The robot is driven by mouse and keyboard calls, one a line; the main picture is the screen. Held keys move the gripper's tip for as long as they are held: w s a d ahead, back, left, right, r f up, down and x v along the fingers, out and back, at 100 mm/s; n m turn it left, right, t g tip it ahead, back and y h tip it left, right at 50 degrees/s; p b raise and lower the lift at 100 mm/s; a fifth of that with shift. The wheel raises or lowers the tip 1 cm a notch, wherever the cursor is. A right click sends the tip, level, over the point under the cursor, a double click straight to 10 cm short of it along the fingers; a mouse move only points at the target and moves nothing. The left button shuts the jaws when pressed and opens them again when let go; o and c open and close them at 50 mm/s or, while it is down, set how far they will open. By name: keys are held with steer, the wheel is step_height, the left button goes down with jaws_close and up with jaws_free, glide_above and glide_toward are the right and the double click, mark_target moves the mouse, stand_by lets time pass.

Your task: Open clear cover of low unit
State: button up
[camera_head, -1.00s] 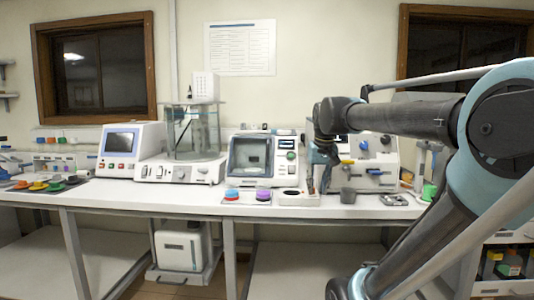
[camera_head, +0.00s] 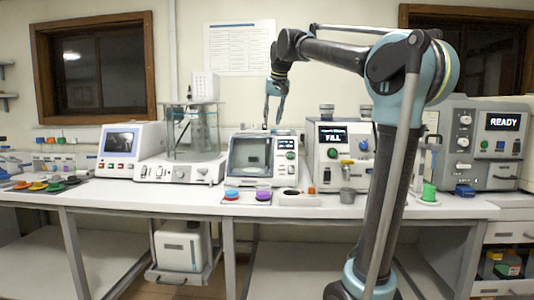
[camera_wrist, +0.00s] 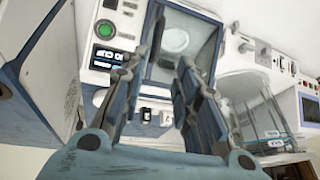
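The low unit (camera_head: 285,170) is a white box on the bench with a dark-framed clear cover (camera_head: 250,154) on its front. The cover looks shut. In the wrist view the clear cover (camera_wrist: 181,38) shows between and beyond my fingers, with the unit's small display (camera_wrist: 104,56) to the left. My gripper (camera_head: 272,125) points down over the upper right part of the unit. Its two fingers are apart and empty in the wrist view (camera_wrist: 165,50). I cannot tell whether a fingertip touches the unit.
A glass-jar apparatus (camera_head: 194,150) stands left of the unit. A white unit reading FILL (camera_head: 334,160) stands close on its right, and a grey one reading READY (camera_head: 482,150) is farther right.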

steer(key=x, duration=1.6)
steer(key=shift+f, duration=0.1)
steer(key=shift+c, duration=0.6)
jaws_close()
